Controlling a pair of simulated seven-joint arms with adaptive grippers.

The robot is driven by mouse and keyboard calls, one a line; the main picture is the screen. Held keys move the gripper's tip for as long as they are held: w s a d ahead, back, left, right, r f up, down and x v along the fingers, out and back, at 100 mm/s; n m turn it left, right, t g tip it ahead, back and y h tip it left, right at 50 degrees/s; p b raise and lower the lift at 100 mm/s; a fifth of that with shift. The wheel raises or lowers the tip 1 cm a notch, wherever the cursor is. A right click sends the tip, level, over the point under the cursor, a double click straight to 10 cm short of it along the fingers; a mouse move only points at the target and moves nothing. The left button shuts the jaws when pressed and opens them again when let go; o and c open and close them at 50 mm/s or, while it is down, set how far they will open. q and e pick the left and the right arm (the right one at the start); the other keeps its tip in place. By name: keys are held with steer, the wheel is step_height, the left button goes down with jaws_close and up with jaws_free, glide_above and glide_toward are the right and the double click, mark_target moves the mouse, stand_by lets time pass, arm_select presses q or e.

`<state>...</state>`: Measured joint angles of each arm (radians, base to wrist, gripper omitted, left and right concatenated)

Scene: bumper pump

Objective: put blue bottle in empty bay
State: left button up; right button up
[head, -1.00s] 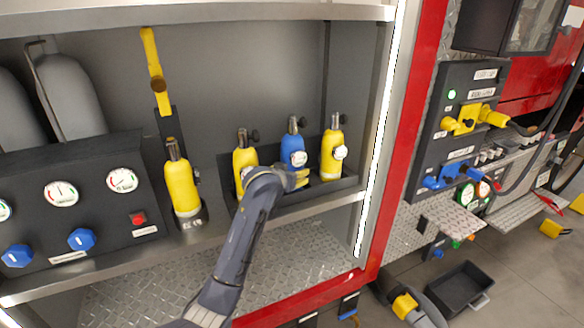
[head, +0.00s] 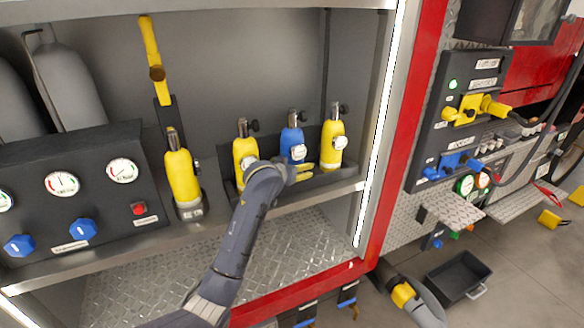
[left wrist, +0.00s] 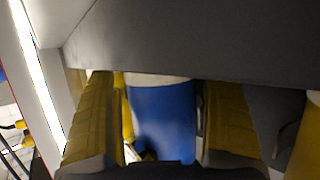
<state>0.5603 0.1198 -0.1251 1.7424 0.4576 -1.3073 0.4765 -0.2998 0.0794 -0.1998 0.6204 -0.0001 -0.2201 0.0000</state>
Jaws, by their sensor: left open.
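The blue bottle (head: 291,138) stands upright in the dark rack (head: 347,181) on the shelf, between two yellow bottles. My left gripper (head: 303,172) is at the blue bottle's front, low on its body, and hides its lower part. In the left wrist view the blue bottle (left wrist: 163,120) shows between the two yellow fingers of my left gripper (left wrist: 163,95), which are open on either side of it. I cannot tell whether they touch it. The empty bay cannot be made out. My right gripper is not in view.
Yellow bottles stand close on the left (head: 245,155) and right (head: 333,145) of the blue one. Another yellow bottle (head: 182,175) stands in a holder further left, next to the gauge panel (head: 90,225). The shelf's metal side post (head: 375,130) bounds the right.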

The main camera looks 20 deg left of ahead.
arm_select(q)
steer(key=shift+r, duration=0.2)
steer(key=shift+s, duration=0.3)
steer(key=s+a+r, duration=0.1)
steer(key=s, duration=2.1)
steer(key=shift+a, duration=0.2)
steer(key=shift+s, duration=0.1)
